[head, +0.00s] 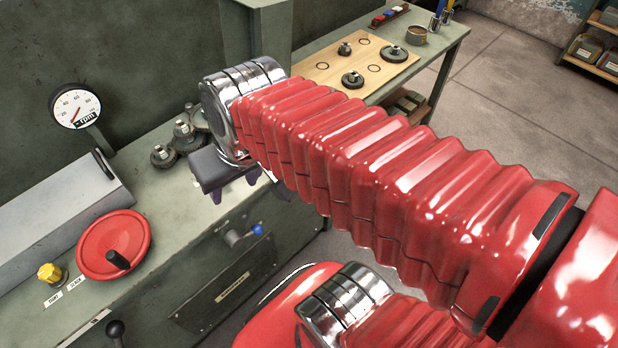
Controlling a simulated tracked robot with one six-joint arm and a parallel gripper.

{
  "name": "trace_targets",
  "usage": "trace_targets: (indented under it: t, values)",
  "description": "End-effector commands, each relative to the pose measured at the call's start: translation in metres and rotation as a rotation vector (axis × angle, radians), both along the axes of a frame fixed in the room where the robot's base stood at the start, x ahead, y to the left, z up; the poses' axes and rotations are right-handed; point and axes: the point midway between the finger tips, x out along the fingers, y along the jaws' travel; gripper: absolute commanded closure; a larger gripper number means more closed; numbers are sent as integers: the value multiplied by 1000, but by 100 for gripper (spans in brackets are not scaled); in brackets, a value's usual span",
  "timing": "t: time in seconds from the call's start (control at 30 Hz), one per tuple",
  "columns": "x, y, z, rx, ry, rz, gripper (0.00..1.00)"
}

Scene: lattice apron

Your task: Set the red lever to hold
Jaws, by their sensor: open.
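I see no red lever in the head view; my arm covers part of the bench front. A lever with a blue knob (257,229) sticks out of the front panel of the green machine bench (205,265). A lever with a black knob (115,329) shows at the bottom left. My gripper (236,187) is open, with dark purple fingers pointing down over the bench's front edge, above and left of the blue knob. It appears empty, and the arm partly hides it.
A red handwheel (113,246) and a yellow knob (50,273) are on the bench at left. A dial gauge (75,107) stands behind a grey box (60,220). A wooden board (325,72) lies on the far table.

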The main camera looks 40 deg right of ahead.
Motion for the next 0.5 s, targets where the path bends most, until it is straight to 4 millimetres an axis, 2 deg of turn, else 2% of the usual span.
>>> trace_targets:
  t: [0.1,0.5]
  values:
    - [3,-10,-18,66,92,-84,53]
    - [11,-36,-70,339,346,-362,53]
